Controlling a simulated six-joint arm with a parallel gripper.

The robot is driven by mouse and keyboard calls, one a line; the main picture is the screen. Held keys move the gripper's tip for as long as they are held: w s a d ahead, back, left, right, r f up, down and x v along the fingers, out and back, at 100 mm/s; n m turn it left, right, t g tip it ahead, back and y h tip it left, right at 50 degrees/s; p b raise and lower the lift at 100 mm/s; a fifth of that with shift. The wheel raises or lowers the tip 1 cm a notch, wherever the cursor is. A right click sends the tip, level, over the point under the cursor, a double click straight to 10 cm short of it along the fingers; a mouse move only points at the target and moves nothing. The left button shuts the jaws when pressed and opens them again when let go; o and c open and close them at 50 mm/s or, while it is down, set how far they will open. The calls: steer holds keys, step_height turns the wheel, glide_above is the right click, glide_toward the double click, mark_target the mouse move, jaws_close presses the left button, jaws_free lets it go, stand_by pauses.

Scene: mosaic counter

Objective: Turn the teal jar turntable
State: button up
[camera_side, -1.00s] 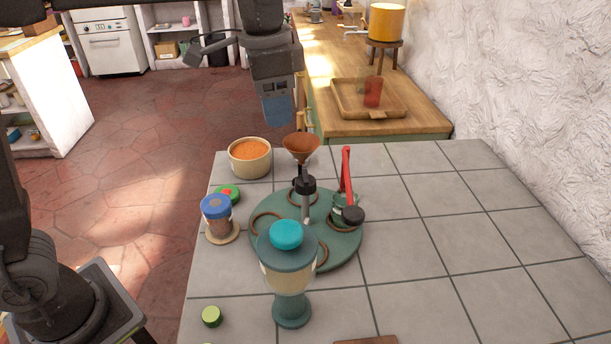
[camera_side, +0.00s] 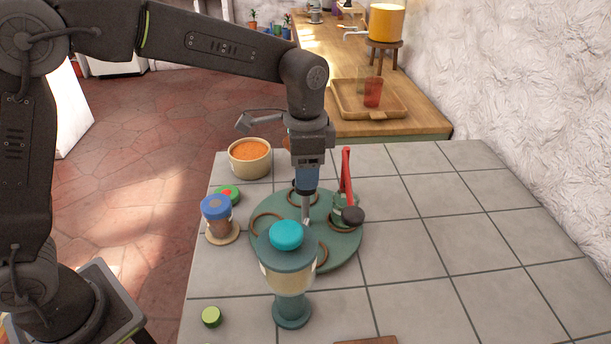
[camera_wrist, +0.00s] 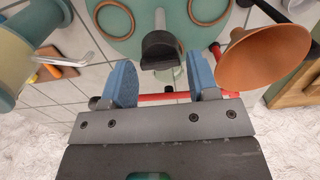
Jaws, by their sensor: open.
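The teal turntable (camera_side: 346,246) lies on the grey tiled counter, with brown rings on its top. It also shows at the top of the wrist view (camera_wrist: 128,40). A grey post (camera_side: 306,210) stands at its middle, and its dark knob (camera_wrist: 160,45) shows in the wrist view. My gripper (camera_side: 306,188) points down over this post. Its blue fingers (camera_wrist: 162,80) are apart and hold nothing; the knob is near their tips, but I cannot tell whether they touch it. In the side view the gripper hides the post's top.
A teal dispenser (camera_side: 289,277) stands in front, overlapping the turntable in view. A red handle (camera_side: 347,170) with a dark end rises at right. A brown funnel (camera_wrist: 262,62) is close beside the fingers. A blue-lidded jar (camera_side: 217,208) and an orange-filled bowl (camera_side: 250,151) stand left. Counter at right is clear.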

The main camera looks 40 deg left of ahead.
mark_target(306, 202)
steer(key=shift+f, duration=1.15)
steer(key=shift+c, duration=0.5)
steer(key=c, duration=0.9)
